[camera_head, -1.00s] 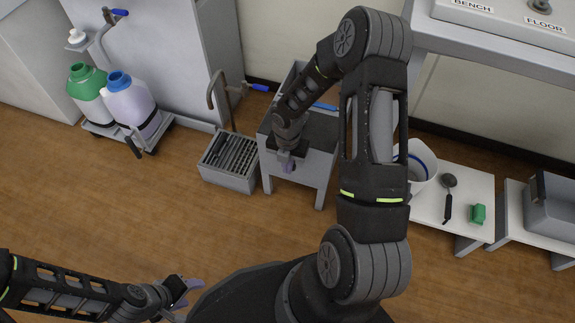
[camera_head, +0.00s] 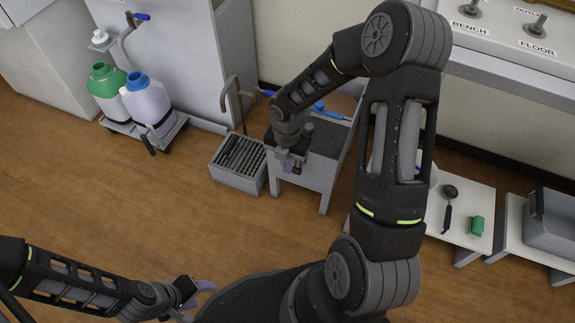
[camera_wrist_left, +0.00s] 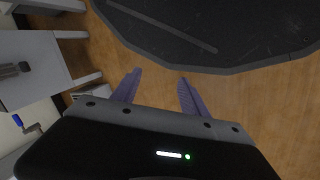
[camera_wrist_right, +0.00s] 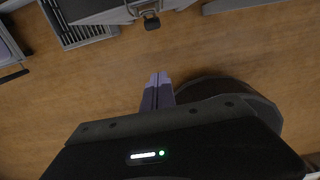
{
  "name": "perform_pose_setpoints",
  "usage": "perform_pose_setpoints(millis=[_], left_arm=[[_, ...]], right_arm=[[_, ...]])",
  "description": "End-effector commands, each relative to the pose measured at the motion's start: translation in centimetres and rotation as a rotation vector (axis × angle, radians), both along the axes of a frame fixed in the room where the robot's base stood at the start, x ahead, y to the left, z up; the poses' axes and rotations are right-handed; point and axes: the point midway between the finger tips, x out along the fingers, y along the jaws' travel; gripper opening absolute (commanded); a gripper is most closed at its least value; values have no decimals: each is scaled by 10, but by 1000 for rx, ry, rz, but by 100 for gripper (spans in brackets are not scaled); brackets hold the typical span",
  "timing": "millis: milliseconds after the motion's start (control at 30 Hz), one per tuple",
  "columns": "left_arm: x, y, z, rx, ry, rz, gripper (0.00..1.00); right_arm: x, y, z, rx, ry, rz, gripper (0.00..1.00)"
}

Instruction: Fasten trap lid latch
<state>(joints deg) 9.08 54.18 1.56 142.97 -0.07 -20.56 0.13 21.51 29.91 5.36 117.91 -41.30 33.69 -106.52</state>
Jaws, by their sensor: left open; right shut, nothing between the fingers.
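A grey box on legs (camera_head: 308,181) with a dark top stands in the middle of the head view; I take it to be the trap. A small dark knob-like part (camera_head: 297,168) sticks out at its front edge and may be the latch; a similar part (camera_wrist_right: 151,22) shows at the top of the right wrist view. My right gripper (camera_head: 285,164) is shut and empty, in front of the box and left of this part; its closed fingertips (camera_wrist_right: 158,76) look apart from it. My left gripper (camera_head: 198,292) is open and empty, low over the floor, far from the box.
A slatted grey bin (camera_head: 238,178) stands left of the box. A cart with green-topped and blue-topped bottles (camera_head: 148,102) is further left. A low white table (camera_head: 470,199) with a scoop and a green block is at the right. Open floor lies in front.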

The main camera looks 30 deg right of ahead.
Motion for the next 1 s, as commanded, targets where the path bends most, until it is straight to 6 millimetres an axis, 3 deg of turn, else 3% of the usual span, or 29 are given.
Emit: perform_pose_setpoints(millis=[233,433,533,1000], left_arm=[[1,1,-10,2,-3,3,52],[12,12,-56,18,-19,28,52],[16,16,-70,24,-27,39,52],[18,17,-69,27,-30,42,52]], right_arm=[[0,1,-5,-12,-6,3,0],[-1,2,-18,-81,-51,9,0],[-3,3,-18,-109,-75,5,0],[-4,3,-15,-117,-80,0,0]])
